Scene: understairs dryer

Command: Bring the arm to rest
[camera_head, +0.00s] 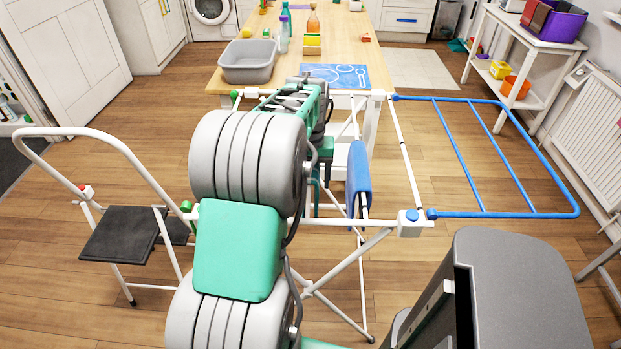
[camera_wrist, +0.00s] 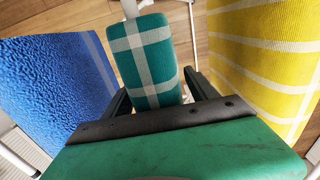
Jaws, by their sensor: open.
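My arm rises through the middle of the head view, reaching forward over the white drying rack (camera_head: 409,222); it hides my gripper there. In the wrist view my gripper (camera_wrist: 157,88) is open. A teal cloth with pale stripes (camera_wrist: 152,62) shows between its two dark fingers; I cannot tell whether they touch it. A blue towel (camera_wrist: 58,85) hangs to the left and a yellow towel with white stripes (camera_wrist: 268,62) to the right. The blue towel also shows in the head view (camera_head: 358,178), on the rack right of my arm.
The rack's blue wing (camera_head: 502,214) extends right. A black-seated step stool (camera_head: 122,235) stands left. Behind is a wooden table (camera_head: 345,52) with a grey tub (camera_head: 247,74), bottles and a blue mat (camera_head: 338,76). A white trolley (camera_head: 535,40) and radiator (camera_head: 590,130) line the right.

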